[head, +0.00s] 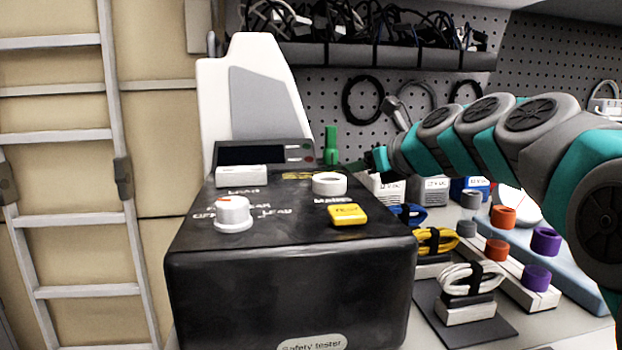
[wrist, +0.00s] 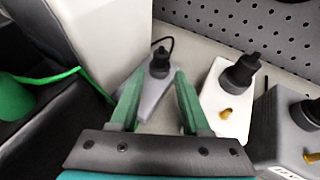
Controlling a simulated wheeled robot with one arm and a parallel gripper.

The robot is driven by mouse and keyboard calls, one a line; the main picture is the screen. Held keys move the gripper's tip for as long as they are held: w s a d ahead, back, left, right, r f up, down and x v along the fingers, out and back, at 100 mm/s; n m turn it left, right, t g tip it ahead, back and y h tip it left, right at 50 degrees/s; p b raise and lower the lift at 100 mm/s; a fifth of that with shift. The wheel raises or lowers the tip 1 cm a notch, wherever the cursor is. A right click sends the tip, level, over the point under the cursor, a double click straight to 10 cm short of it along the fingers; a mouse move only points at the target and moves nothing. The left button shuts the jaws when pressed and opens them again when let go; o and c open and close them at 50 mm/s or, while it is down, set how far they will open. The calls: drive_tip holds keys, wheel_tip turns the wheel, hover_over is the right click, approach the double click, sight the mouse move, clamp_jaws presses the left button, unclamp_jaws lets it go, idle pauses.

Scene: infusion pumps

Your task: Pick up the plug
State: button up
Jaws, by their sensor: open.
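My gripper (wrist: 158,76) is open, with its two green fingers apart and nothing held between them. Beyond the fingertips, a black plug (wrist: 158,63) stands on a grey block with a black cable behind it. A second black plug (wrist: 240,72) stands on a white box to the right, outside the fingers. I cannot tell which one the task means. In the head view my gripper (head: 378,159) is behind the right back corner of the black safety tester, partly hidden, and the black plugs cannot be made out.
The black safety tester (head: 290,290) fills the front middle, with a green connector (head: 330,146) standing at its back. A green cable (wrist: 50,77) runs left of the fingers. Boxes stand close on the right, below the pegboard (wrist: 260,25). Coiled cables (head: 470,280) lie at the front right.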

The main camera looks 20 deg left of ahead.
drive_tip(key=x, duration=0.7)
drive_tip(key=shift+w+a, duration=0.15)
clamp_jaws()
idle(0.3)
